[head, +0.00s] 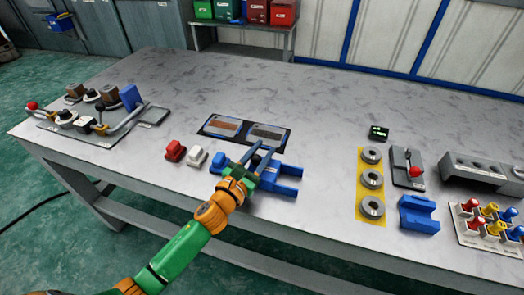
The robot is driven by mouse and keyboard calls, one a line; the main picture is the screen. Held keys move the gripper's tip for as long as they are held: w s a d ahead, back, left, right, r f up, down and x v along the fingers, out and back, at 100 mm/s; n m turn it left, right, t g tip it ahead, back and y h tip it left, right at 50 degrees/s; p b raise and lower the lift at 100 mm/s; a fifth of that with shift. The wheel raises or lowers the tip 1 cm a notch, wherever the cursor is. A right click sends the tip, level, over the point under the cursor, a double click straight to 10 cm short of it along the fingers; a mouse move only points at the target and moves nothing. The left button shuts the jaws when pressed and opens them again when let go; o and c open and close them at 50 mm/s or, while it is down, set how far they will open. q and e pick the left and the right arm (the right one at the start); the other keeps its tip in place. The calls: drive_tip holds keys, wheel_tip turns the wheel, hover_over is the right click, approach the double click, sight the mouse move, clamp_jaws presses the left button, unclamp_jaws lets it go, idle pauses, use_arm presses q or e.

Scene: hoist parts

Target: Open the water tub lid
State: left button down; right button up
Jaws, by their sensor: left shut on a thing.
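My left gripper (259,150) reaches in from the bottom left over the middle of the table. Its fingers are at the front edge of a black panel (244,131) with one reddish-brown and one grey rectangular part. Something small and dark shows between the fingers, but the gripper hides most of it. A blue forked block (287,181) lies beside and partly under the gripper. No label for a water tub can be read, so I cannot tell which part is its lid. My right gripper is not in view.
A red block (175,151) and a white block (197,157) stand left of the gripper. A yellow strip (371,213) with metal rings, a blue cradle (418,214) and a lever unit (408,169) stand to the right. A grey board (91,132) with levers is at far left. The back of the table is clear.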

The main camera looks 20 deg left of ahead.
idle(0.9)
use_arm(q)
drive_tip(key=d, duration=0.7)
drive_tip(key=shift+s, duration=0.1)
drive_tip(key=c, duration=0.5)
unclamp_jaws()
drive_tip(key=shift+c, duration=0.2)
drive_tip(key=v, duration=0.7)
drive_tip(key=shift+s, duration=0.15)
